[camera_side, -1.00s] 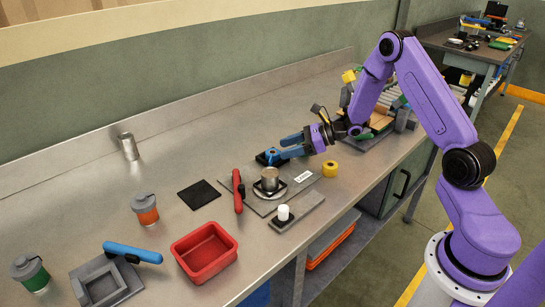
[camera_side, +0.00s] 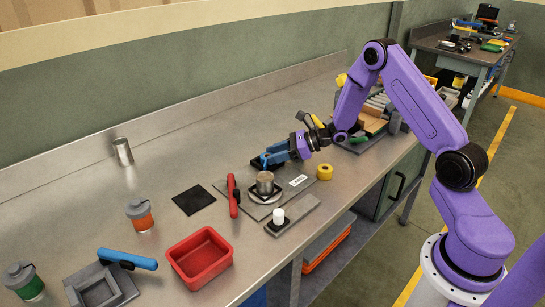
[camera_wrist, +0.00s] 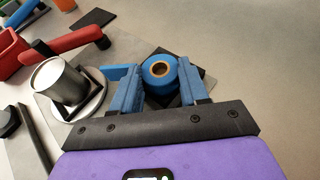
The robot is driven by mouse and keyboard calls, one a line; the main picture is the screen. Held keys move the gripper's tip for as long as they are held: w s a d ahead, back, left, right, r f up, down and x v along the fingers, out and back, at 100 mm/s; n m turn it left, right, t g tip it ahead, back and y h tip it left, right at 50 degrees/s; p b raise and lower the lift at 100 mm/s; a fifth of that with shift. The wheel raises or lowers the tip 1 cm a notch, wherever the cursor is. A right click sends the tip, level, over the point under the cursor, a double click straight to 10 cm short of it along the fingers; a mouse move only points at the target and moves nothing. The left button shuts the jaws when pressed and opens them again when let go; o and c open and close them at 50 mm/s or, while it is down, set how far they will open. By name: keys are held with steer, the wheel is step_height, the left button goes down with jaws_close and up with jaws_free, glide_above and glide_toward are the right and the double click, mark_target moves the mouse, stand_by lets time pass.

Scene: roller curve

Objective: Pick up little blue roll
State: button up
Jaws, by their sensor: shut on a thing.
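The little blue roll (camera_wrist: 158,76) has an orange-brown ring around its hole and sits between my gripper's two blue fingers in the wrist view. My gripper (camera_wrist: 157,88) is shut on it, with a finger against each side. A dark square pad (camera_wrist: 190,88) lies beneath or behind the roll; whether they touch is hard to tell. In the side view my gripper (camera_side: 272,160) is low over the bench, behind the metal cup, and the roll is mostly hidden by the fingers.
A metal cup (camera_side: 265,183) on a round base and a red-handled tool (camera_side: 233,195) stand close by. A yellow roll (camera_side: 325,172) and a white cylinder (camera_side: 279,216) are nearer the front edge. A red bin (camera_side: 200,257) is at front.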

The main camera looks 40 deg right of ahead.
steer(key=shift+r, duration=0.5)
step_height(320, 180, up, 2)
steer(key=shift+r, duration=0.1)
steer(key=s+a+r, duration=0.1)
steer(key=s+r, duration=0.8)
steer(key=s, duration=0.5)
steer(key=a+f, duration=0.1)
steer(key=f, duration=0.1)
steer(key=a+f+n+g+y, duration=0.1)
steer(key=f, duration=0.1)
steer(key=a+f+n, duration=0.1)
steer(key=f, duration=0.2)
steer(key=shift+w+a+g, duration=0.1)
steer(key=shift+a+g, duration=0.05)
steer(key=shift+g, duration=0.15)
steer(key=w+a+r+m+t+h, duration=0.1)
steer(key=w+a+r+m, duration=0.1)
steer(key=w+r, duration=0.5)
glide_above(245, 165)
steer(key=shift+t, duration=0.3)
step_height(245, 165, down, 9)
steer(key=shift+s+f, duration=0.15)
steer(key=shift+f, duration=1.7)
